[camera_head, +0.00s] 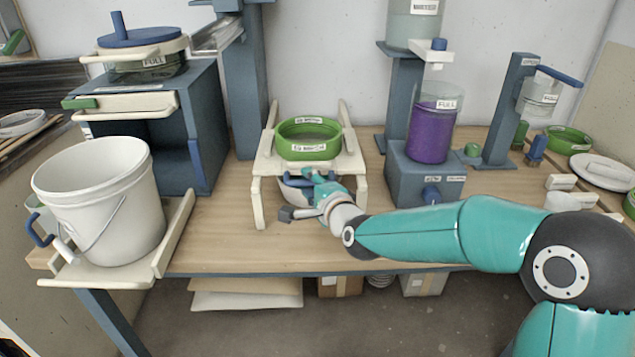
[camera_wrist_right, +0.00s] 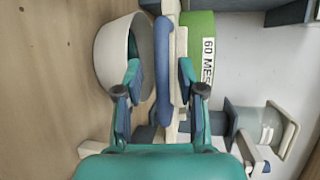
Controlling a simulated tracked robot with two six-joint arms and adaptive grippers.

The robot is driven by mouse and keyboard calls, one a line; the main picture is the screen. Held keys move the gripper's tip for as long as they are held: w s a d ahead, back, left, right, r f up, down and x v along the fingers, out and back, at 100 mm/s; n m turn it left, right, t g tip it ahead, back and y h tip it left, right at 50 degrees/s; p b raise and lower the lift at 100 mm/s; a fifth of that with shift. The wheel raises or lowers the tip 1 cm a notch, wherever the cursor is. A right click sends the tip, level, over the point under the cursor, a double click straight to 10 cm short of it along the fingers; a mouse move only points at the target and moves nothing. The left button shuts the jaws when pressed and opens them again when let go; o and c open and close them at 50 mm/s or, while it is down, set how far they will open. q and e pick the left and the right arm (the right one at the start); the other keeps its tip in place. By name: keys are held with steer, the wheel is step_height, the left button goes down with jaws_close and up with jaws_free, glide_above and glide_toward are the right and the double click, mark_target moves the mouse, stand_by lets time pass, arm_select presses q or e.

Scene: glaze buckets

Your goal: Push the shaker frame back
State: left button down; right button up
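The shaker frame (camera_head: 259,203) is a cream stand with side rails, on the wooden table in the middle of the head view. A green sieve (camera_head: 308,139) sits in it; its "60 MESH" label shows in the wrist view (camera_wrist_right: 206,60). My right gripper (camera_head: 305,192) is at the frame's front. In the right wrist view its fingers (camera_wrist_right: 160,78) are apart, one on each side of a blue bar (camera_wrist_right: 164,70) on the frame's front. I cannot tell whether they touch it. A white bowl (camera_wrist_right: 112,50) is beneath the frame, mostly hidden in the head view. My left gripper is not in view.
A white bucket (camera_head: 98,205) stands on a cream shelf at the left, by a blue cabinet (camera_head: 205,125). A jar of purple glaze (camera_head: 433,132) on a blue base (camera_head: 425,178) is right of the frame. The wall is behind.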

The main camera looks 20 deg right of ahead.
jaws_close()
